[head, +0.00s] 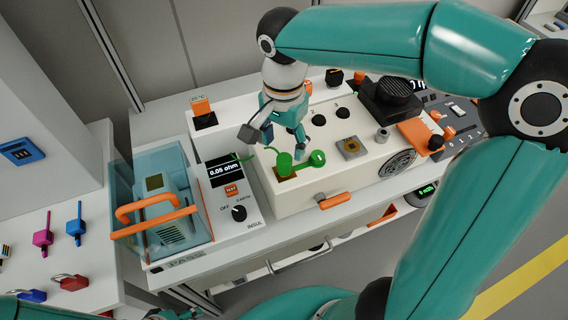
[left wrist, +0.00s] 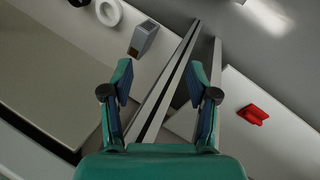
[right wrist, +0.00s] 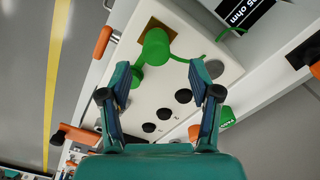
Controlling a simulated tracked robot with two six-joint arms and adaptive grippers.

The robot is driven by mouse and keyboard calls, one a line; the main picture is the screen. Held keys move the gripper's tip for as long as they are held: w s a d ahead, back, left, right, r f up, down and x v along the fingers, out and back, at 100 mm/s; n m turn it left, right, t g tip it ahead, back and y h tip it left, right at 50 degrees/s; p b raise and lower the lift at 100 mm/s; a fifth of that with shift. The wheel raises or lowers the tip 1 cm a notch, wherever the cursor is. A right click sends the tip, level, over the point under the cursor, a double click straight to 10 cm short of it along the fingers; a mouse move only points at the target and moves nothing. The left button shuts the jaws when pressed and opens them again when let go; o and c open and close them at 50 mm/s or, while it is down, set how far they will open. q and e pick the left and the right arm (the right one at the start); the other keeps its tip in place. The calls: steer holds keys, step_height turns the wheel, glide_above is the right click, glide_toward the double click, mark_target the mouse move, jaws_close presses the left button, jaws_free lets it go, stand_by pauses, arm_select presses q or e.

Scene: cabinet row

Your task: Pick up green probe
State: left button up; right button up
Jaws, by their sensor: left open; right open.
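The green probe (head: 284,164) stands at the front left of the white panel box, with a thin green cable running left from it. In the right wrist view the probe (right wrist: 156,46) shows as a rounded green body at a brown square patch, just beyond the fingertips. A second green round part (head: 317,158) is beside it. My right gripper (head: 276,144) is open and empty above the probe, pointing down; its open fingers also show in the right wrist view (right wrist: 160,76). My left gripper (left wrist: 160,80) is open and empty, away from the probe.
A meter reading 0.05 ohm (head: 224,170) and a blue clear-covered box with an orange handle (head: 160,208) stand left of the panel box (head: 300,199). An orange handle (head: 336,201) sticks out in front. Padlocks (head: 70,282) and tags lie at the far left.

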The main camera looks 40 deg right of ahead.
mark_target(284, 158)
steer(key=f, duration=0.4)
steer(key=shift+s+a+f, duration=0.15)
steer(key=shift+s+f, duration=0.05)
steer(key=shift+s, duration=0.1)
steer(key=shift+f, duration=0.55)
jaws_close()
